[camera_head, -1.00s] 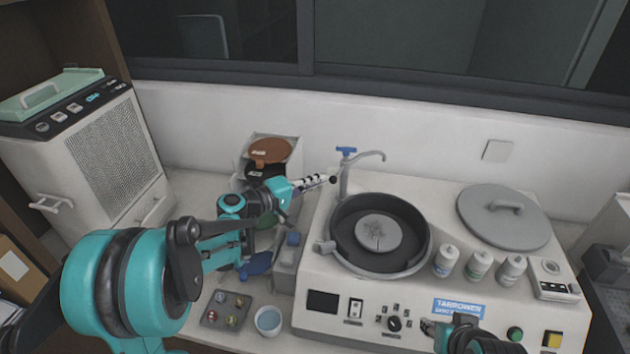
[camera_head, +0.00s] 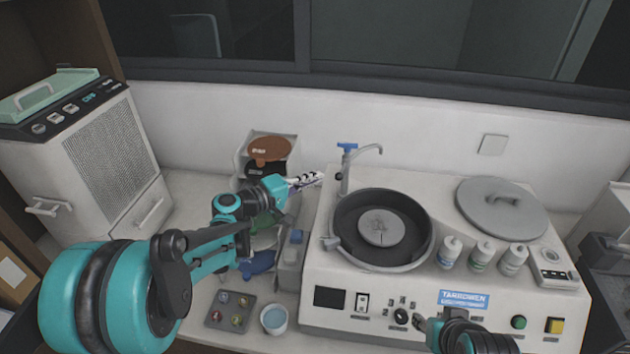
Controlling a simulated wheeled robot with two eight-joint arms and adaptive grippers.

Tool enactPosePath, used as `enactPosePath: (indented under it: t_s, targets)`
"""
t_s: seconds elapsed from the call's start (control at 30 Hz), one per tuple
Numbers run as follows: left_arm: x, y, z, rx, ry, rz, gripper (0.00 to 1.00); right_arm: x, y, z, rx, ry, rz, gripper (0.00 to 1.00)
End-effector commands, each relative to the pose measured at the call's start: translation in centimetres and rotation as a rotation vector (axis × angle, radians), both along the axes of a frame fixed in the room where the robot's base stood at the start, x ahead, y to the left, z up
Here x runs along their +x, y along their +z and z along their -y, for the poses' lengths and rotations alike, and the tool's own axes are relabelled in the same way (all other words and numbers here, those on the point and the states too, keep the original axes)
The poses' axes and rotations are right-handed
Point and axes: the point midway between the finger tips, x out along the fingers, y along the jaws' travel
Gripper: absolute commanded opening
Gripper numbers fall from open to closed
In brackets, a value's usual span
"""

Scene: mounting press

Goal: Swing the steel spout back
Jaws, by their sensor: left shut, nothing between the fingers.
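The steel spout (camera_head: 365,151) is a thin curved tube on an upright post with a blue lever (camera_head: 347,147) on top. It stands at the back left of the machine, and its arm points right and slightly back, toward the wall, behind the round grey bowl (camera_head: 342,207). My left gripper (camera_head: 319,176) is shut and empty, a little to the left of the spout's post and apart from it. My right gripper (camera_head: 424,323) shows only in part at the machine's front panel; its fingers are too small to read.
A grey lid (camera_head: 485,220) lies on the machine's right, with several bottles (camera_head: 481,254) in front of it. A bin with brown and black discs (camera_head: 270,150) stands behind my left arm. A small tray (camera_head: 213,318) and a cup (camera_head: 274,320) sit at the front left.

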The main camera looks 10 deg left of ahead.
Motion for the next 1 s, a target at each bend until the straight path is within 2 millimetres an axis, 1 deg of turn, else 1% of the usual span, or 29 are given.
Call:
enactPosePath:
  t_s: [0.4, 0.5, 0.6, 0.77, 0.87, 0.97, 1.0]
  targets:
    - [-5.9, 1.1, -4.0, 0.001, 0.003, 0.0, 0.0, 0.0, 0.9, 0.0, 0.0, 0.0, 0.0, 0.4]
    - [-7.1, 1.2, -4.8, 0.001, 0.002, 0.0, 0.0, 0.0, 1.0, 0.0, 0.0, 0.0, 0.0, 0.4]
    - [-7.9, 1.3, -5.2, 0.0, 0.0, 0.0, 0.0, 0.0, 1.1, 0.0, 0.0, 0.0, 0.0, 0.4]
    - [-8.4, 1.3, -5.4, 0.001, 0.0, 0.0, 0.0, 0.0, 1.1, 0.0, 0.0, 0.0, 0.0, 0.4]
    - [-8.8, 0.8, -4.8, 0.029, -0.008, -0.014, 0.0, 0.0, 0.8, 0.0, 0.0, 0.0, 0.0, 0.4]
    - [-10.4, -1.0, -3.1, 0.128, -0.028, -0.055, 0.0, 0.0, -0.2, 0.0, 0.0, 0.0, 0.0, 0.4]
    - [-11.4, -2.2, -2.3, 0.189, -0.038, -0.077, 0.0, 0.0, -0.7, 0.0, 0.0, 0.0, 0.0, 0.4]
